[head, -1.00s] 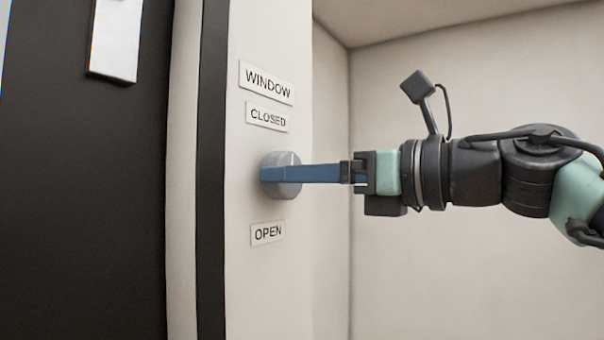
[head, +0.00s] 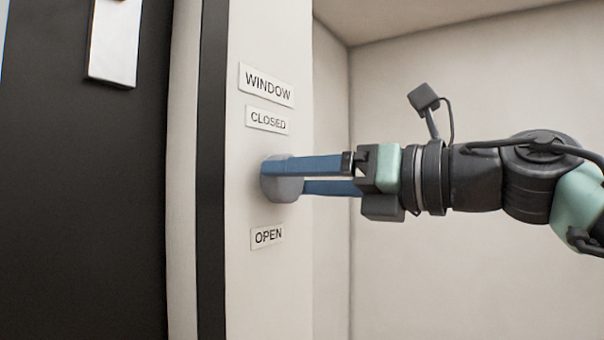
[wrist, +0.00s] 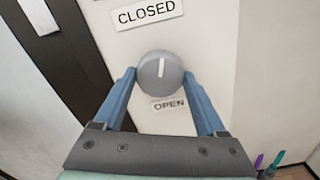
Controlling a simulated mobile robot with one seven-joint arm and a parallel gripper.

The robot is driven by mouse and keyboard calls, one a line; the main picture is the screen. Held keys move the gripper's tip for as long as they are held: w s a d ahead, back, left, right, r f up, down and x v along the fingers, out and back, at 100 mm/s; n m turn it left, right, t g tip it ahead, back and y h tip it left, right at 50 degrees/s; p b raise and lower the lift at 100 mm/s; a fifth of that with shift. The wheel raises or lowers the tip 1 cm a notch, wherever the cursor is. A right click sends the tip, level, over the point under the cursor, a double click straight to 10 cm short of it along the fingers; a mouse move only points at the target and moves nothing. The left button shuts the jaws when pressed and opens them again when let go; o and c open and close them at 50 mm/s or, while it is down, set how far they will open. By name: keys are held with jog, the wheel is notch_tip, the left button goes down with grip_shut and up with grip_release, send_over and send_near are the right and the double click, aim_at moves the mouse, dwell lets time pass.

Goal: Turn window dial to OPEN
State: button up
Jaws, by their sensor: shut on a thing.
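The grey round dial (head: 283,187) sticks out from the white wall between the CLOSED label (head: 267,119) above and the OPEN label (head: 267,237) below. My gripper (head: 284,176) is shut on the dial, its blue fingers on opposite sides. In the wrist view the dial (wrist: 160,84) sits between the fingertips. Its pale mark lies on the upper half, on the side of the CLOSED label (wrist: 147,13). The OPEN label (wrist: 169,105) shows just below the dial. The mark is hidden in the head view.
A WINDOW label (head: 267,84) is above CLOSED. A dark door or panel with a pale plate (head: 114,40) stands at the left, with a dark strip beside the dial wall. A pale side wall (head: 480,90) is behind my arm. Purple and teal objects (wrist: 272,165) show low in the wrist view.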

jog(key=shift+m+p, duration=6)
jog(key=shift+m, duration=9.6)
jog(key=o, duration=1.3)
jog(key=shift+d, duration=0.1)
